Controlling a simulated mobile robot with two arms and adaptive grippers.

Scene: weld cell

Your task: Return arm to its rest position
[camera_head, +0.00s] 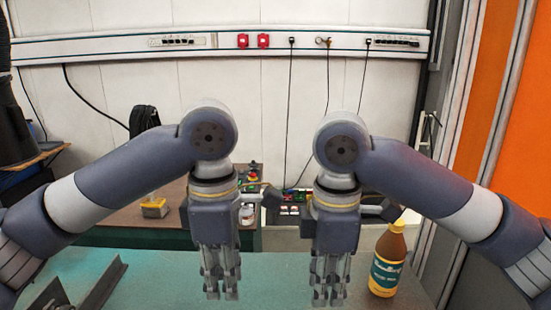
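My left gripper (222,285) hangs with its fingers pointing down over the green table. Its two fingers are apart, with nothing between them. My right gripper (329,290) hangs beside it to the right, also pointing down, with its fingers apart and empty. Both arms come in from the sides and bend down at the wrists near the middle of the view. The two grippers are clear of each other. How far the fingertips are above the table is hard to tell.
A brown bottle (387,262) with a yellow cap and green label stands just right of my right gripper. Dark metal angle pieces (95,292) lie at the left of the green table (270,268). Behind is a brown bench with a yellow-topped container (154,207) and small items.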

